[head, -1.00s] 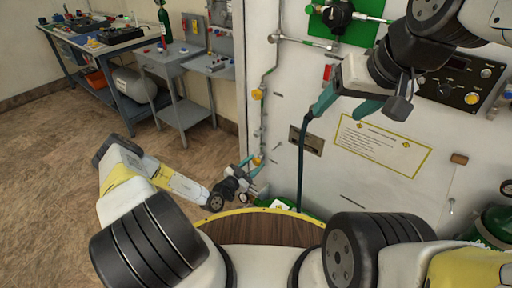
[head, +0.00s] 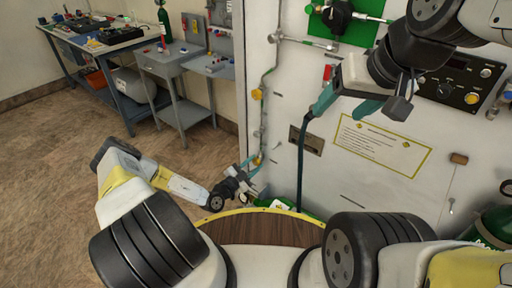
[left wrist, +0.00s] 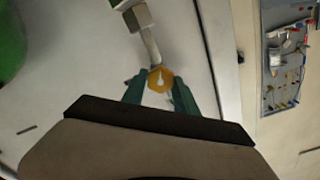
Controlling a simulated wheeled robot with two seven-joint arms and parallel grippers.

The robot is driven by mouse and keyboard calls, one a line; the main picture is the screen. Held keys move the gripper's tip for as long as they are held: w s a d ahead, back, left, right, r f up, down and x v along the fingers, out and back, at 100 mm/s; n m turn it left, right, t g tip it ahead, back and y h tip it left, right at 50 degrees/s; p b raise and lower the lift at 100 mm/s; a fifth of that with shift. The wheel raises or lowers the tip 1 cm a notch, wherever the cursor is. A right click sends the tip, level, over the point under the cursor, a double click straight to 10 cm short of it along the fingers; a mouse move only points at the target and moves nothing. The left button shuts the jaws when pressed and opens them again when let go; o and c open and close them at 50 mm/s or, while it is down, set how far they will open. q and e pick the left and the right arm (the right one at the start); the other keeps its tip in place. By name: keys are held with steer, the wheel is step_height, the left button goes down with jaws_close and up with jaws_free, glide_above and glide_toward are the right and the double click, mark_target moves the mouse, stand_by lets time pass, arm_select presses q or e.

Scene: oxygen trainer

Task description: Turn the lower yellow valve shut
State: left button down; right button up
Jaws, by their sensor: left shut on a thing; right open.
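The lower yellow valve (head: 258,160) sits on the thin pipe low on the white wall panel, partly hidden by my left gripper (head: 251,167) in the head view. In the left wrist view the yellow valve (left wrist: 160,78) is a rounded knob with a pale pointer mark. The teal fingertips of my left gripper (left wrist: 159,93) stand on either side of it, shut on it.
Another yellow valve (head: 257,94) is higher on the same pipe. A dark hose (head: 301,165) hangs down the panel beside a label (head: 380,145). A green cylinder (head: 495,228) stands at right. Workbenches (head: 110,45) stand at back left; the floor before them is clear.

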arm_select(q)
steer(key=shift+m, duration=1.5)
steer(key=c, duration=0.9)
jaws_free()
steer(key=shift+c, duration=0.2)
steer(key=shift+s, duration=0.1)
steer(key=v, duration=0.7)
steer(key=shift+s+a, duration=0.25)
